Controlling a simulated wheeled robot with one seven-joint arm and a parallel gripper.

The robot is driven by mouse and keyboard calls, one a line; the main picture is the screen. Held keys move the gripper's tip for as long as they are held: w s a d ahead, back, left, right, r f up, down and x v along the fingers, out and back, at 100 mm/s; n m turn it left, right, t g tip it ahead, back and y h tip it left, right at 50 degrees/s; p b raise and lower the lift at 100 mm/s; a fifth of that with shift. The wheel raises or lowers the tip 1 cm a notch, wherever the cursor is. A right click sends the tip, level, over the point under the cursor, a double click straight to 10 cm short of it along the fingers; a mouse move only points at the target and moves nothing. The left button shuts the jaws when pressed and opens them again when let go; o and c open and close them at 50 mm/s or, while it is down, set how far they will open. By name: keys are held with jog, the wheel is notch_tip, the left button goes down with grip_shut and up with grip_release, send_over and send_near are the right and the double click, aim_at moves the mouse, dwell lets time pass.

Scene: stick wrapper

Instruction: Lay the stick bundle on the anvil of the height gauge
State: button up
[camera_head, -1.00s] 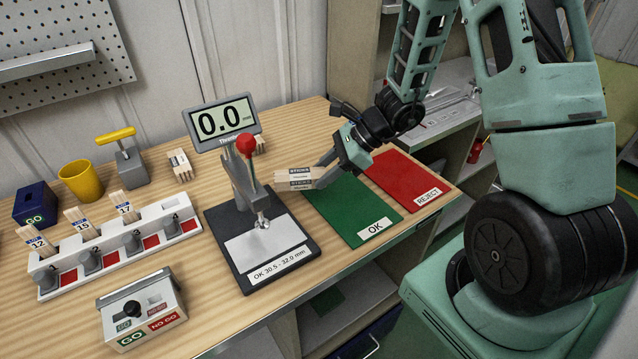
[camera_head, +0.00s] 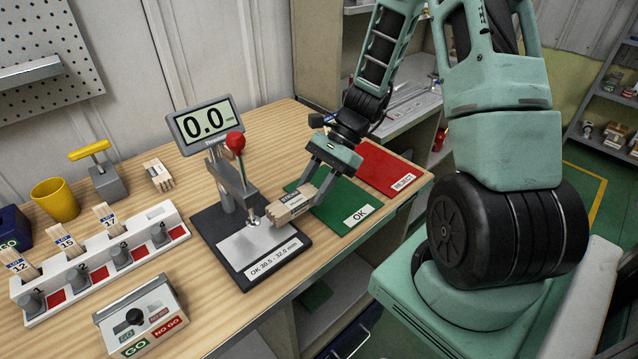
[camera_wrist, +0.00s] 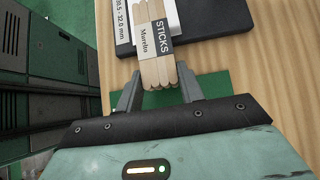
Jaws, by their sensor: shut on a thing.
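My gripper (camera_head: 318,183) is shut on the stick bundle (camera_head: 290,206), pale wooden sticks with a paper wrapper. I hold it just right of the height gauge's spindle, with its far end over the right edge of the gauge's base. In the wrist view the bundle (camera_wrist: 153,40) points away from my fingers (camera_wrist: 157,95), toward the dark base. The height gauge (camera_head: 232,185) has a red-knobbed lever and a display reading 0.0. Its anvil (camera_head: 252,246) is a bare light plate on the dark base. The gap between bundle and base cannot be judged exactly.
The green OK mat (camera_head: 335,218) lies under my gripper, with the red REJECT mat (camera_head: 393,166) behind it. A white rack (camera_head: 110,258) with several stick bundles, a GO/NO GO box (camera_head: 140,318) and a yellow cup (camera_head: 55,200) stand at left.

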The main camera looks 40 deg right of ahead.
aim_at(282, 205)
jog(key=shift+a+f+b, duration=0.3)
jog(key=shift+a, duration=0.2)
jog(key=shift+a+f+b, duration=0.25)
jog(key=shift+a, duration=0.2)
jog(key=shift+a+b, duration=0.6)
jog(key=shift+a, duration=3.25)
jog(key=shift+f, duration=0.25)
jog(key=o, duration=1.1)
jog(key=shift+r, duration=0.1)
jog(key=v, duration=1.7)
jog(key=shift+d+r, duration=0.1)
jog(key=shift+d, duration=0.1)
